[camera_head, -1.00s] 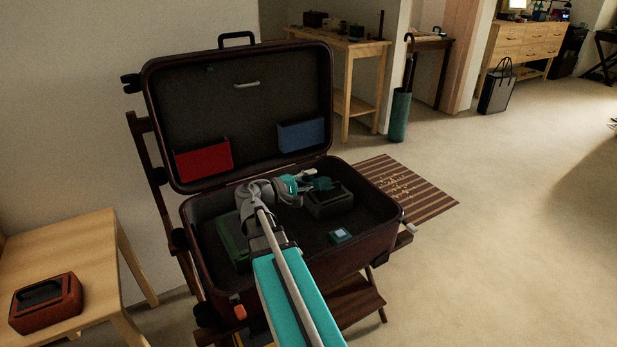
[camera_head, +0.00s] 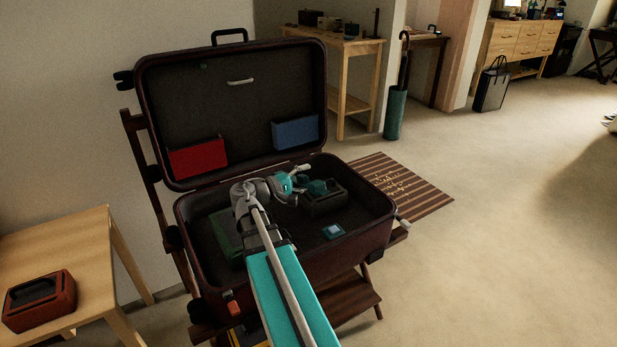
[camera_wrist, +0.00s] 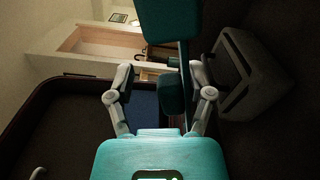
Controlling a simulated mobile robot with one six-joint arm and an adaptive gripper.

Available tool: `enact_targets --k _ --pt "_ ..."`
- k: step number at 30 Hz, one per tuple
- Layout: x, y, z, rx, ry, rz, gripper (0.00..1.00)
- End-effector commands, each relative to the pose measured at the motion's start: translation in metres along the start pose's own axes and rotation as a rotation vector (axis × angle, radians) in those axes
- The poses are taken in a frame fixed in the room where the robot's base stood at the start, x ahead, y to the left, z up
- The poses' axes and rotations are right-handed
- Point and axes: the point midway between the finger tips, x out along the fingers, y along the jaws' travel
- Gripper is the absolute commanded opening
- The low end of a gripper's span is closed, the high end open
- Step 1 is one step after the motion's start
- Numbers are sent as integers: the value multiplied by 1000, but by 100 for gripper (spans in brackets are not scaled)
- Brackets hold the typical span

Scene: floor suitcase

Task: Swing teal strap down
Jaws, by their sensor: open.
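The dark teal strap (camera_head: 318,187) stands up inside the open suitcase (camera_head: 379,203), beside the dark grey box (camera_head: 325,206). In the wrist view the strap (camera_wrist: 167,22) rises through the middle, with a teal block (camera_wrist: 171,93) on it. My gripper (camera_head: 303,180) is open at the strap. In the wrist view its two pale fingers (camera_wrist: 164,80) stand either side of the teal block, with visible gaps. The lower end of the strap is hidden. The box (camera_wrist: 250,78) shows to the right in the wrist view.
The raised lid (camera_head: 235,115) carries a red pocket (camera_head: 197,158) and a blue pocket (camera_head: 295,132). A small blue-topped item (camera_head: 333,231) and a green item (camera_head: 225,232) lie in the case. A wooden table (camera_head: 75,238) holding a red box (camera_head: 40,300) stands left.

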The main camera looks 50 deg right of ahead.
Motion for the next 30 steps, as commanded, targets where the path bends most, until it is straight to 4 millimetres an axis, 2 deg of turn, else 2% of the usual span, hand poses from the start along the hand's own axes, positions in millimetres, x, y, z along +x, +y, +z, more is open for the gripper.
enact_targets --k 8,14,20,30 --pt "-1 0 0 -1 -1 0 68" --pt "-10 0 0 -1 0 0 68" --pt "-29 0 1 -1 0 0 68" --pt "-70 0 1 0 0 0 68"
